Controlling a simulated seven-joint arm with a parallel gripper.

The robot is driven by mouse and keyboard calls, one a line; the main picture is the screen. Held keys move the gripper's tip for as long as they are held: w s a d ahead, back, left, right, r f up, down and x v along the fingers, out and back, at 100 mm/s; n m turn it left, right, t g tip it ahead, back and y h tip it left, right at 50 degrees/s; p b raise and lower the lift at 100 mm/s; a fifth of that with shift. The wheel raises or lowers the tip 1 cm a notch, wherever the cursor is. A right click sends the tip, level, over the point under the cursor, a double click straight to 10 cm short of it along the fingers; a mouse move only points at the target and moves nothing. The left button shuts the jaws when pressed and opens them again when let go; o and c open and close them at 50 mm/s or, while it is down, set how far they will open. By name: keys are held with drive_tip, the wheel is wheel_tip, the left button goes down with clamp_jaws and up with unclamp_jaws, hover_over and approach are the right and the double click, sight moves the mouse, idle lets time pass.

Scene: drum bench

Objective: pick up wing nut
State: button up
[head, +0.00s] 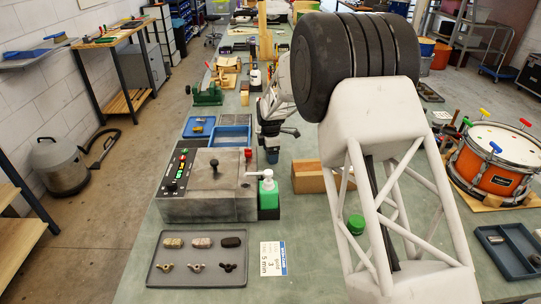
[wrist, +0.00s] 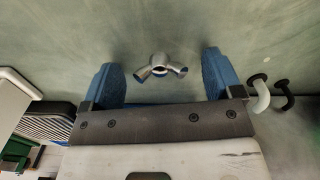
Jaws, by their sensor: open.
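A silver wing nut (wrist: 161,67) with two stubby wings lies on the green bench top in the wrist view. It sits between and a little beyond the blue fingertips of my gripper (wrist: 159,62), and neither finger touches it. My gripper is open and empty. In the head view my gripper (head: 272,154) points down over the bench, right of the grey machine. I cannot make out this silver wing nut in the head view. Several small wing-shaped pieces (head: 197,267) lie in the grey tray (head: 158,280) at the front left.
A white hook-shaped piece (wrist: 262,93) and a black one (wrist: 284,94) lie right of my gripper. A wooden box (head: 309,178) is to the right. An orange drum (head: 490,165) stands at far right.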

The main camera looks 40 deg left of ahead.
drive_tip(key=shift+c, duration=0.3)
drive_tip(key=c, duration=0.9)
drive_tip(key=shift+r, duration=0.15)
drive_tip(key=shift+c, duration=0.2)
drive_tip(key=shift+r, duration=0.75)
wheel_tip(320, 180, up, 2)
drive_tip(key=shift+r, duration=0.1)
drive_tip(key=s+d, duration=0.3)
drive_tip(key=d, duration=0.1)
drive_tip(key=s+d, duration=0.3)
drive_tip(key=d, duration=0.1)
drive_tip(key=s+d+r, duration=0.1)
drive_tip(key=s+d, duration=0.2)
drive_tip(key=d, duration=0.1)
drive_tip(key=shift+s+d, duration=0.35)
